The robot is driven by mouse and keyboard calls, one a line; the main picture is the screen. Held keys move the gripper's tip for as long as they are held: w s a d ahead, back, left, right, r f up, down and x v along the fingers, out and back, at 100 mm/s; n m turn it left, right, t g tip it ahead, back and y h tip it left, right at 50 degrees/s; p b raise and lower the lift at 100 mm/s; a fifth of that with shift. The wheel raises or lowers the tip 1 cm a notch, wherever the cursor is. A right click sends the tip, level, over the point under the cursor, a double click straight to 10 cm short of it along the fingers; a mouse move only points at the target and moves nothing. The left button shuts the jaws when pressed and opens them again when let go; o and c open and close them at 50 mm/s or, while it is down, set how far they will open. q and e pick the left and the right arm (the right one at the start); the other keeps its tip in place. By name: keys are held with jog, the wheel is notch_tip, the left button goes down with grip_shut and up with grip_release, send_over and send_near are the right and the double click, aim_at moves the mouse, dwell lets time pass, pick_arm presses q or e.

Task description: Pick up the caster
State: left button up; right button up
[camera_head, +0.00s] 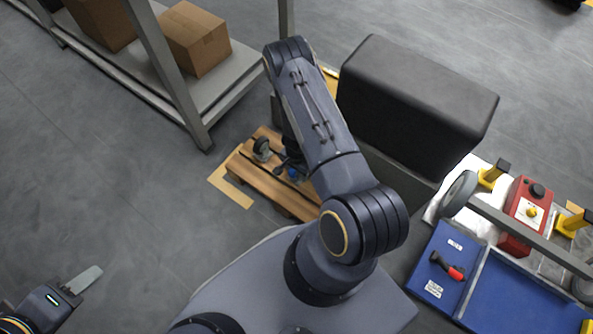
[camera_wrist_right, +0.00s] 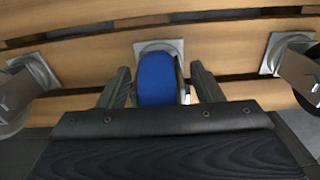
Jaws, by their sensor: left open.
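A caster with a blue wheel (camera_wrist_right: 155,78) stands on a wooden pallet (camera_head: 268,185), on a square metal plate. In the head view only a bit of its blue (camera_head: 293,173) shows beside my right arm. My right gripper (camera_wrist_right: 163,78) is open, with one finger on each side of the blue wheel. A gap shows on both sides, so it does not grip the wheel. In the head view my arm largely hides this gripper. A caster with a grey wheel (camera_head: 262,148) stands on the pallet too. My left gripper (camera_head: 88,280) is open and empty over the floor at lower left.
Two more casters flank the blue one, at left (camera_wrist_right: 18,92) and right (camera_wrist_right: 303,70) in the wrist view. A large black block (camera_head: 415,95) stands behind my right arm. A shelf with boxes (camera_head: 195,40) is at upper left. A blue tray (camera_head: 455,270) lies at right.

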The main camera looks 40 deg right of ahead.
jog(key=c, duration=1.2)
jog(key=shift+o, duration=0.2)
jog(key=shift+r, duration=0.1)
